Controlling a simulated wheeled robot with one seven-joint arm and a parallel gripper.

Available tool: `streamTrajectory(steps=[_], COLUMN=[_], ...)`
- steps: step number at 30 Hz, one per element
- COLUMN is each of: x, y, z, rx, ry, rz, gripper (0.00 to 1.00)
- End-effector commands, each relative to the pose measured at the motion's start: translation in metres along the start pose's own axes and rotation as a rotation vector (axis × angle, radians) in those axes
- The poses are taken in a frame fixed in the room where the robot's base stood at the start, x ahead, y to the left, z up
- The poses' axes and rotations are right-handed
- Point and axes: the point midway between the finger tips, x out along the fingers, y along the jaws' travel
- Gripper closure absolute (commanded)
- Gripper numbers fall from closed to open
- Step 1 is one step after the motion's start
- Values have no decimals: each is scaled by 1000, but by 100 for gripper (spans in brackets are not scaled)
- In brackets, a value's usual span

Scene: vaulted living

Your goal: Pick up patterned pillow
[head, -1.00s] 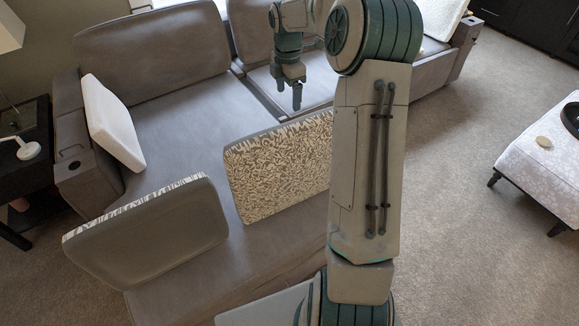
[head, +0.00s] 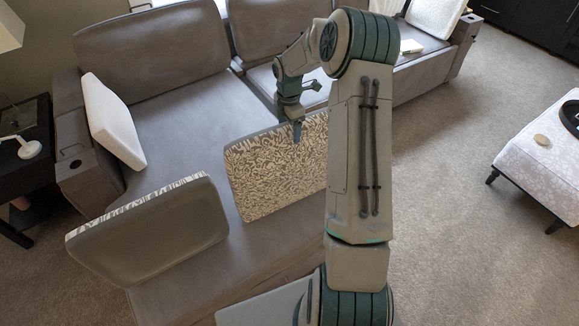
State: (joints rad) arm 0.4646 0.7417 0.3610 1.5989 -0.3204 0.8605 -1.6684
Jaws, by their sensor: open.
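The patterned pillow (head: 268,180) stands tilted on the grey sofa seat, with a cream and brown squiggle face and a grey edge. My arm hides its right end. A second pillow (head: 150,238) leans nearer at the left, showing a plain grey face and a thin patterned edge. My gripper (head: 296,138) points down at the top right edge of the squiggle-faced pillow, its fingers overlapping that edge in the picture. It is open and holds nothing. I cannot tell whether it touches the pillow.
A white pillow (head: 115,122) leans on the sofa's left arm. The grey sofa (head: 180,115) fills the middle. A side table (head: 25,140) with a lamp stands at the left. A pale ottoman (head: 545,155) with a dark tray is at the right, with open carpet (head: 450,220) between.

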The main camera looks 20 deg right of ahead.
Motion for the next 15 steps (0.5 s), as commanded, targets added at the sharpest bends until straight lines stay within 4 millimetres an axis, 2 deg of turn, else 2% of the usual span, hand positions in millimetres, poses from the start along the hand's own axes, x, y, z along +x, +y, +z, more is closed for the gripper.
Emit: streamTrajectory(steps=[3,9,11,15], x=[8,9,9,8], y=[0,0,0,0], z=[0,0,0,0], rx=[1,1,1,0], ry=[0,0,0,0], rz=[0,1,1,1], gripper=[21,21,35,74])
